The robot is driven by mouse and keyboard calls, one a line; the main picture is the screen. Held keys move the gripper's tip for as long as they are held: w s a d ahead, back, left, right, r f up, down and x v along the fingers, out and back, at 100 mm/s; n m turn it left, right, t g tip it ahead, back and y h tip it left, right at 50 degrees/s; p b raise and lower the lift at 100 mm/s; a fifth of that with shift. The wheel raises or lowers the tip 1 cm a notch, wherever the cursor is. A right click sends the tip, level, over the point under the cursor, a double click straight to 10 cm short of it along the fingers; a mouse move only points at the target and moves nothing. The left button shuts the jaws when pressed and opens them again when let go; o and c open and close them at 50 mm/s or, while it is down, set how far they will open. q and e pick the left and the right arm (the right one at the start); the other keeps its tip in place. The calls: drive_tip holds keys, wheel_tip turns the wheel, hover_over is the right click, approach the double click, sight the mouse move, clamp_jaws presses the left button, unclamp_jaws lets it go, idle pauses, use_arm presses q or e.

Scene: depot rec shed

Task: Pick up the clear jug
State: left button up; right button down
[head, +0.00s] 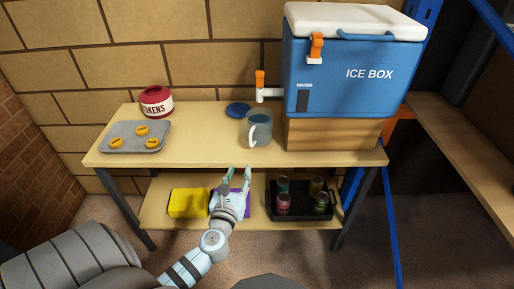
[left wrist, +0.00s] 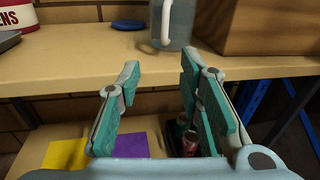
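The clear jug (head: 260,129) stands upright on the table top, in front of and below the ice box's tap. Its white handle faces left and toward me. In the left wrist view the jug (left wrist: 178,22) shows at the top, cut off by the frame edge. My left gripper (head: 237,173) is open and empty, in front of the table's front edge and below the level of the jug. Its spread teal fingers (left wrist: 158,85) touch nothing that I can see. My right gripper is not in view.
A blue ice box (head: 352,75) on a wooden block (head: 334,135) stands right of the jug. A blue lid (head: 238,109), a red token pot (head: 156,101) and a grey tray (head: 121,137) lie left. The lower shelf holds a black crate (head: 301,214) of cans and a yellow item (head: 188,203).

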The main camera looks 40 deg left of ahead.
sight(250, 141)
use_arm(q)
drive_tip(key=shift+m, duration=0.3)
drive_tip(key=x, duration=0.4)
drive_tip(key=r+b+x, duration=0.1)
drive_tip(key=x, duration=0.4)
drive_tip(key=r+b+x, duration=0.1)
drive_tip(key=x, duration=0.4)
drive_tip(key=shift+w+d+r, duration=0.15)
drive_tip(key=shift+w+d, duration=0.15)
drive_tip(key=shift+s, duration=0.1)
clamp_jaws()
drive_tip(key=shift+r, duration=0.1)
